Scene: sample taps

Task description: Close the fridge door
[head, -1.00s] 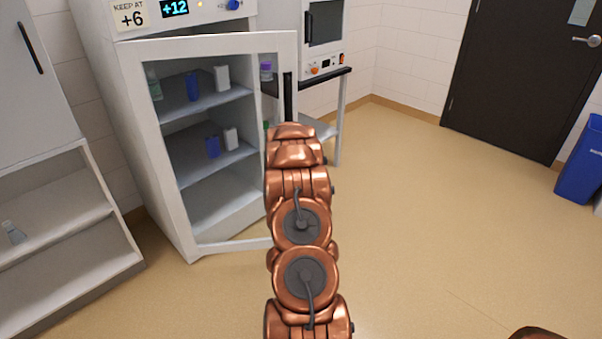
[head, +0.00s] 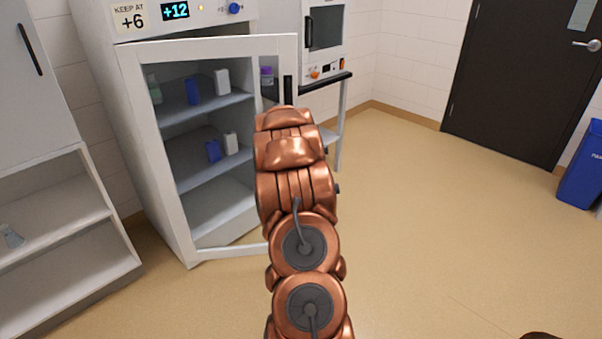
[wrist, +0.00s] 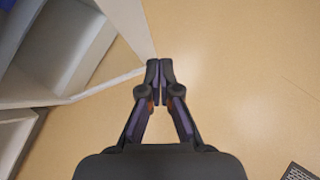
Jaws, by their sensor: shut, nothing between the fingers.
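The white fridge (head: 93,75) stands at the left in the head view. Its glass door (head: 210,44) is ajar, hinged at the left, with the free edge swung out from the cabinet. The dark upright handle (head: 288,92) is on that free edge, just above my arm. My arm covers the lower part of the free edge. My gripper is hidden behind the arm in the head view. In the wrist view my gripper (wrist: 160,69) is shut and empty, beside the door's corner (wrist: 147,62). I cannot tell whether it touches the door.
Bottles and boxes stand on the fridge shelves (head: 190,165). A stand with a white appliance (head: 326,40) is behind the door. A white cabinet (head: 60,215) is at the left, a blue bin (head: 580,170) at the right. The floor (head: 440,220) to the right is clear.

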